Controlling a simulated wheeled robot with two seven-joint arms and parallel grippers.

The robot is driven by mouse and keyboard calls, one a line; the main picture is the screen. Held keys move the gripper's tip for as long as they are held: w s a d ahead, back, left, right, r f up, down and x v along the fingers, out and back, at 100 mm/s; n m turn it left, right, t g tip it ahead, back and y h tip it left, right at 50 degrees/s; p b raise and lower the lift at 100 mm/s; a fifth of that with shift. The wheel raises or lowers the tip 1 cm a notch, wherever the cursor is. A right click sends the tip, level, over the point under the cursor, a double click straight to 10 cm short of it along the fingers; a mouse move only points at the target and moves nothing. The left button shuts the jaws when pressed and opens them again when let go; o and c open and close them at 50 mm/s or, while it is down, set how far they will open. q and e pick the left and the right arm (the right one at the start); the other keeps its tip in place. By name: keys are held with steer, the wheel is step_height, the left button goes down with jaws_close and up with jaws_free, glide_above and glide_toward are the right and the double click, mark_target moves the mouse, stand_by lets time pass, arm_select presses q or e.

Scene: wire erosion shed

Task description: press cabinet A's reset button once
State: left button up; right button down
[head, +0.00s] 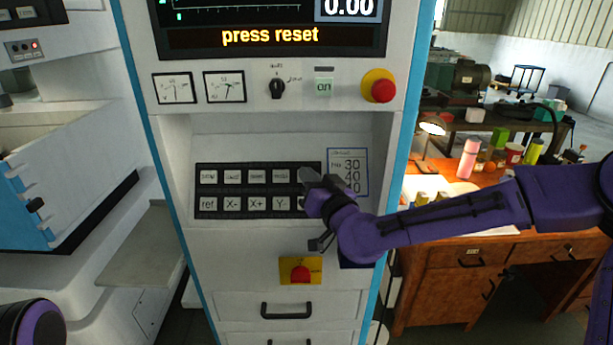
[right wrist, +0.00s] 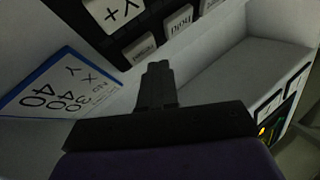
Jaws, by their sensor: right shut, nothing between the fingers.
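Cabinet A's label is not readable. The white cabinet (head: 335,235) in front of me shows "press reset" on its screen (head: 270,37). Below it is a recessed black key panel (head: 221,187) with two rows of pale keys. In the right wrist view the shut fingers (right wrist: 157,72) point at the panel near several keys, one marked Y+ (right wrist: 115,9). Contact cannot be told. My left gripper is out of view.
A red mushroom button (head: 383,90), a rotary knob (head: 277,87) and an "on" button (head: 324,87) sit above the recess. A red button on yellow (head: 300,273) is below it. A wooden desk (head: 440,258) with bottles and a lamp stands at right, behind my right arm.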

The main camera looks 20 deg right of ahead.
steer(key=shift+w+f, duration=0.1)
steer(key=shift+f, duration=0.05)
steer(key=shift+w+d+f, duration=0.1)
steer(key=shift+w, duration=0.15)
steer(key=shift+w+d+f+b, duration=0.1)
steer(key=shift+w+f+b, duration=0.2)
steer(key=shift+b, duration=0.1)
stand_by(0.6)
steer(key=shift+r, duration=0.1)
steer(key=shift+s+r+p, duration=0.35)
steer(key=shift+s+r, duration=0.05)
steer(key=shift+s, duration=0.05)
steer(key=shift+s+a, duration=0.2)
steer(key=shift+s, duration=0.05)
